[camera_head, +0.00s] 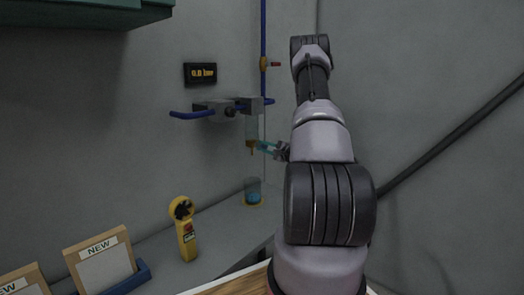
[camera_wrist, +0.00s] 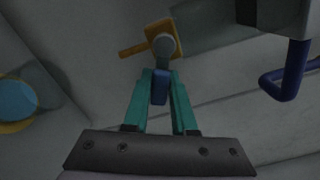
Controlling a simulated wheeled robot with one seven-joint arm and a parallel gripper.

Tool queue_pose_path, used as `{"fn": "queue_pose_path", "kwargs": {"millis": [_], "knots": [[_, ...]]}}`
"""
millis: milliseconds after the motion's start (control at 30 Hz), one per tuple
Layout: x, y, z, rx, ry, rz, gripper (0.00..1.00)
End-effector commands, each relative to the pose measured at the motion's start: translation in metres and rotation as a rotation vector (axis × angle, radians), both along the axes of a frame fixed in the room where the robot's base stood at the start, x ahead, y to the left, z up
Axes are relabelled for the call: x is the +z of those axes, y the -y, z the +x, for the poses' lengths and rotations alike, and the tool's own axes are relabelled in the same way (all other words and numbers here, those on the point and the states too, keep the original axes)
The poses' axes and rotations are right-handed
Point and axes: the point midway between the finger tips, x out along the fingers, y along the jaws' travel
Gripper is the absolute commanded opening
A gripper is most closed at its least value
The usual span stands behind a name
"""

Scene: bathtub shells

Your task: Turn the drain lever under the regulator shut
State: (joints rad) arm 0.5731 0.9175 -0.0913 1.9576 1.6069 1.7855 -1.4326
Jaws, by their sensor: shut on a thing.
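The regulator (camera_head: 222,108) is a grey block on the wall with blue pipes. A clear bowl (camera_head: 252,128) hangs under its right end, with a brass drain fitting (camera_head: 252,144) at the bottom. In the wrist view the brass fitting (camera_wrist: 154,30) carries a round grey pivot (camera_wrist: 164,46), and the blue drain lever (camera_wrist: 160,87) extends from it toward me. My gripper (camera_wrist: 161,84) has its teal fingers shut on the lever, one on each side. In the head view my gripper (camera_head: 268,149) reaches the fitting from the right; the lever is too small to make out there.
A cup of blue liquid (camera_head: 254,192) stands on the ledge below the drain. A red-handled valve (camera_head: 274,64) is on the blue vertical pipe above. A blue pipe (camera_wrist: 288,80) shows at right in the wrist view.

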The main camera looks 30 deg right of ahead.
Motion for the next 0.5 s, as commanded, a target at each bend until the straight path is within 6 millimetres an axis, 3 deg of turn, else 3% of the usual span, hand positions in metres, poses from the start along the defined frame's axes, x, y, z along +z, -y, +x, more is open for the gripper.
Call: {"fn": "queue_pose_path", "kwargs": {"millis": [500], "knots": [[0.015, 0.003, 0.001, 0.0, 0.123, -0.342, 0.0]]}}
